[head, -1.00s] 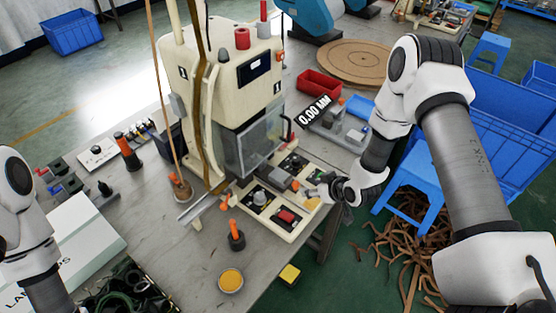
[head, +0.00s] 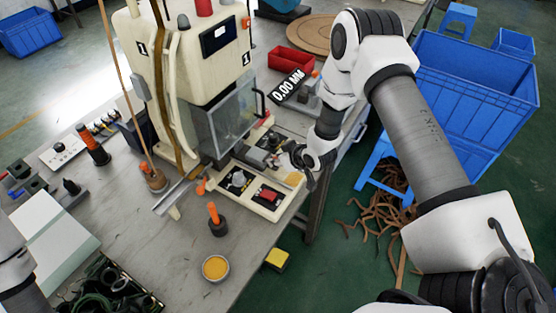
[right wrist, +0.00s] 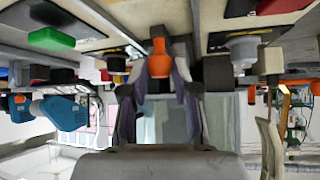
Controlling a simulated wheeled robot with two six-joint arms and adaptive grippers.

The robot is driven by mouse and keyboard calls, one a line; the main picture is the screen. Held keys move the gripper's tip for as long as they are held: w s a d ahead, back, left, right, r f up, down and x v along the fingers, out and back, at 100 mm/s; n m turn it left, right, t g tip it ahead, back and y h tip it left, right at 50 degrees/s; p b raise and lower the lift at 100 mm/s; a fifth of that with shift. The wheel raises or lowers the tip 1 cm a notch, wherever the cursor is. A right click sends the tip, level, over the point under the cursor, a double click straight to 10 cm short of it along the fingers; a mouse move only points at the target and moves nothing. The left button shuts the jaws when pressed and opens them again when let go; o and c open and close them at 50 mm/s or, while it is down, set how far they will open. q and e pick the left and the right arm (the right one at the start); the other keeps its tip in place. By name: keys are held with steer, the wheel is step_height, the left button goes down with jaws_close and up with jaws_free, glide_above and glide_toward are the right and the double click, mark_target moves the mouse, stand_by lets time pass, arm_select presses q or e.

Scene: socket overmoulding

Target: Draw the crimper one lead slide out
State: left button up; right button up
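The crimper is a cream press (head: 185,60) with a clear guard (head: 228,115) at its front. Its cream base plate (head: 252,203) carries a grey block (head: 262,157), a round fixture (head: 237,180) and a red button (head: 268,195). My right gripper (head: 287,158) is low at the plate's right side, beside the grey block. In the right wrist view an orange knob (right wrist: 159,58) lies between the fingertips of my right gripper (right wrist: 160,80). I cannot tell whether the fingers press on it. My left gripper is out of view.
An orange-handled tool (head: 215,220) and a dish of yellow material (head: 215,268) stand in front of the plate. A red bin (head: 291,62) and a 0.00 MM display (head: 288,87) are behind my right gripper. A blue stool (head: 385,165) and crate (head: 475,85) stand to the right.

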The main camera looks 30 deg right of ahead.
jaws_close()
arm_select(q)
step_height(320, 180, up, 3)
steer(key=p, duration=0.2)
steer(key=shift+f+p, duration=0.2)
steer(key=shift+p, duration=0.1)
arm_select(e)
steer(key=s+d, duration=0.1)
steer(key=s, duration=0.2)
steer(key=s+d, duration=0.2)
steer(key=s, duration=0.1)
steer(key=s+d, duration=0.2)
steer(key=s, duration=0.1)
steer(key=shift+d+f, duration=0.1)
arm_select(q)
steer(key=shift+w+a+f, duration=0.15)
arm_select(e)
steer(key=o, duration=0.6)
jaws_free()
steer(key=shift+f, duration=0.1)
steer(key=shift+o, duration=0.7)
steer(key=shift+w, duration=0.1)
